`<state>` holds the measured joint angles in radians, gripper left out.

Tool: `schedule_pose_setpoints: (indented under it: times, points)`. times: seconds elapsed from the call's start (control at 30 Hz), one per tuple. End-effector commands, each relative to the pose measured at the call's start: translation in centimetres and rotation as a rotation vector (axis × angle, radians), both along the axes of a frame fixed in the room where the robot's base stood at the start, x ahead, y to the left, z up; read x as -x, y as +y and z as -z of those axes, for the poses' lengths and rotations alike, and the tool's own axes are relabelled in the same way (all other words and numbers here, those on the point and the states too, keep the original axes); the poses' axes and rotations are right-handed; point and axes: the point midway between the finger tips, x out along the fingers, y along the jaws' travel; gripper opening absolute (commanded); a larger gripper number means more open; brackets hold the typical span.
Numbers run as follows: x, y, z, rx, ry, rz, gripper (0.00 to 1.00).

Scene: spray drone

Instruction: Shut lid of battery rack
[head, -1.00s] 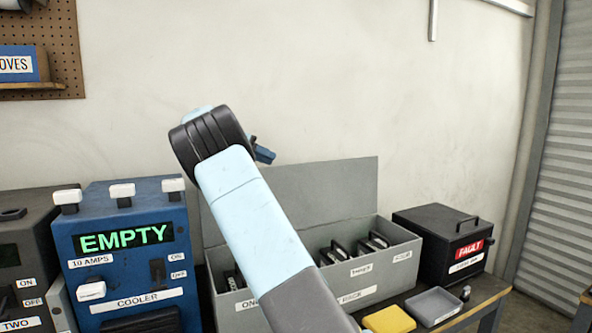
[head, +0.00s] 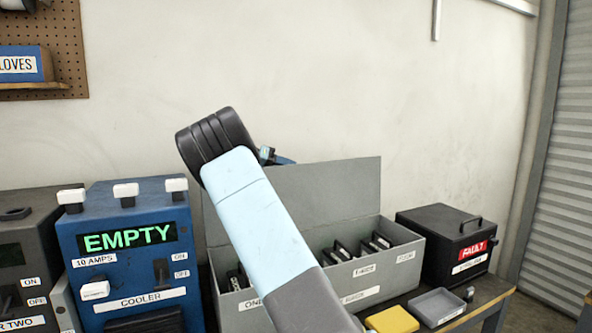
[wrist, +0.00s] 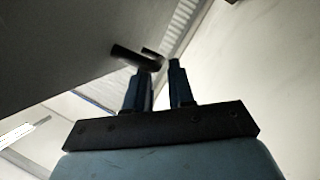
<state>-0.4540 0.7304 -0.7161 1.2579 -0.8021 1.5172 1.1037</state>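The battery rack (head: 330,288) is a long grey box on the bench. Its grey lid (head: 330,190) stands raised at the back, and dark batteries (head: 376,245) show in the slots. My gripper (head: 268,155) is at the lid's top edge, left of its middle, with its lower part hidden by the lid and my arm. In the wrist view my gripper's two blue fingers (wrist: 160,68) are apart, with a dark grey surface, probably the lid, at upper left. A dark bar (wrist: 135,58) crosses near the left fingertip; I cannot tell whether they touch.
A blue cooler unit (head: 125,255) reading EMPTY stands left of the rack, and a black FAULT box (head: 445,245) stands right. A yellow block (head: 392,320) and a small grey tray (head: 437,307) lie in front.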

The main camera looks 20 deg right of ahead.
Motion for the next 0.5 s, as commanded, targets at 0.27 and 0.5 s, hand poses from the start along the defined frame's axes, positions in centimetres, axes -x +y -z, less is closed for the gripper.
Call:
schedule_pose_setpoints:
  times: [0.27, 0.5]
  points:
    - [0.7, -2.7, 0.9, 0.001, 0.001, -0.001, 0.23]
    - [0.8, -3.0, 1.0, 0.0, 0.001, 0.0, 0.23]
